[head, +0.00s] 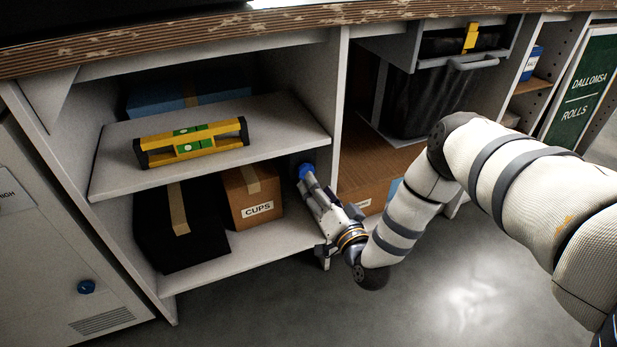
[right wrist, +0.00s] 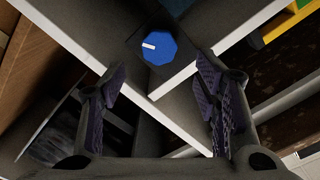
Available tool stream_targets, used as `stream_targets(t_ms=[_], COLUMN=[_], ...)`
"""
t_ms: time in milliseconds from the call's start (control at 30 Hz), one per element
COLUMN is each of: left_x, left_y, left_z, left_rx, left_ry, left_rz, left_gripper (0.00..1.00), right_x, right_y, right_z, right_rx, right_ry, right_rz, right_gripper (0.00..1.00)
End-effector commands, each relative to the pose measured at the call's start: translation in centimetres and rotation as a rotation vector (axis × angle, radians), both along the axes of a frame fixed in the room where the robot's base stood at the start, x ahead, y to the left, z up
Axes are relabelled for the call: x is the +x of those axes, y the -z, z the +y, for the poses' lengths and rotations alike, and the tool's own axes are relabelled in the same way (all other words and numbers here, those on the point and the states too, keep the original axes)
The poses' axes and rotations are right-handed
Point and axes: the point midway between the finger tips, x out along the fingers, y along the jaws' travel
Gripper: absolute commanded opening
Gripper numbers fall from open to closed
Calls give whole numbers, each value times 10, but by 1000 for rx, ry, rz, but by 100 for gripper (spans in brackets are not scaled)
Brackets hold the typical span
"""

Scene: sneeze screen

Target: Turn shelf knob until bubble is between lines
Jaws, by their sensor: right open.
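A blue shelf knob (head: 306,170) sits by the right end of the tilted shelf (head: 110,172). In the right wrist view the knob (right wrist: 158,47) is many-sided, with a white mark pointing left. My right gripper (head: 310,182) is close to it in the head view. In the right wrist view my right gripper (right wrist: 160,82) has its fingers spread and empty, with the knob just beyond the tips, centred between them. A yellow and black spirit level (head: 160,158) with green vials lies on the shelf. Its bubble is too small to read. My left gripper is out of view.
Below the shelf stand a black box (head: 190,238) and a brown box marked CUPS (head: 247,215). A blue box (head: 215,100) is behind the level. A dark bin (head: 432,98) hangs to the right. Another blue knob (head: 86,286) is on the left cabinet. Floor in front is clear.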

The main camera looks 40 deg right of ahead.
Motion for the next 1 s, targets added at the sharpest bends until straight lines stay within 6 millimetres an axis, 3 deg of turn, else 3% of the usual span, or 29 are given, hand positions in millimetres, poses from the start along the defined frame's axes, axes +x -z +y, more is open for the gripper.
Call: stream_targets(t_ms=[100,233,600,833,1000], left_x=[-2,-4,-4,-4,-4], left_y=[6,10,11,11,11], left_z=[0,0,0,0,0], left_rx=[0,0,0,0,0], left_ry=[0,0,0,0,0], left_rz=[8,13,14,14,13], left_gripper=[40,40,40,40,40], right_x=[28,50,61,61,61], right_y=[3,3,1,1,1], right_z=[-6,-11,-14,-14,-13], right_rx=[-1,0,1,0,-3], right_ry=[0,-1,-2,-1,-3], right_rz=[0,4,5,6,7], right_gripper=[56,56,56,8,8])
